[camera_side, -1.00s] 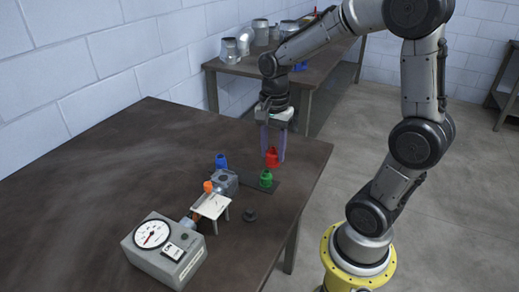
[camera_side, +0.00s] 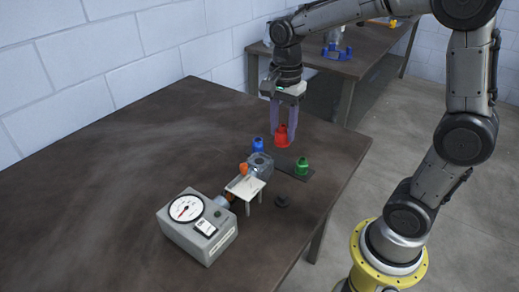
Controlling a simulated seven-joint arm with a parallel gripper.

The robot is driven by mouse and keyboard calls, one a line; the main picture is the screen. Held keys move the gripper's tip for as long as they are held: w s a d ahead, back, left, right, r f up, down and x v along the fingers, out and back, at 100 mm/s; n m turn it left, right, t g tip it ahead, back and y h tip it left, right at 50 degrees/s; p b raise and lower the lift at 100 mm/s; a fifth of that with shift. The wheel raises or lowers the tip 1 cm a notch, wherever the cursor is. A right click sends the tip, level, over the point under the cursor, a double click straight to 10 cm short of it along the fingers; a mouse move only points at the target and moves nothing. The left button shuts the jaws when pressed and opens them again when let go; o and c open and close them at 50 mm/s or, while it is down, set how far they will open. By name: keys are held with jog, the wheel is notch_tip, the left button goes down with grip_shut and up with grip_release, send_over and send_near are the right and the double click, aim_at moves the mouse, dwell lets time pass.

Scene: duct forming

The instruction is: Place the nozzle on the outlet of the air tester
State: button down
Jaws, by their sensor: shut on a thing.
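My gripper (camera_side: 283,130) points down with its purple fingers shut on a red nozzle (camera_side: 282,138). The red nozzle is upright, near the back of the dark plate (camera_side: 291,173); its exact height is hard to tell. A green nozzle (camera_side: 302,166) stands on the right of the plate, and a blue one (camera_side: 258,145) stands at the left. The air tester (camera_side: 198,230) is a grey box with a round dial at the front left. Its outlet side (camera_side: 229,199), with an orange part, faces the small white stand and is partly hidden.
The small white stand (camera_side: 246,187) is beside the tester, with an orange piece (camera_side: 244,169) near its back edge. A grey block (camera_side: 261,166) is behind it. The table's left side is clear.

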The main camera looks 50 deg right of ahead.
jog(key=w+f, duration=0.6)
jog(key=w, duration=0.1)
jog(key=shift+d+f, duration=0.35)
jog(key=shift+d, duration=0.05)
jog(key=shift+w+f, duration=0.2)
jog(key=shift+f, duration=1.5)
jog(key=shift+f, duration=0.1)
jog(key=shift+c, duration=2.2)
grip_release()
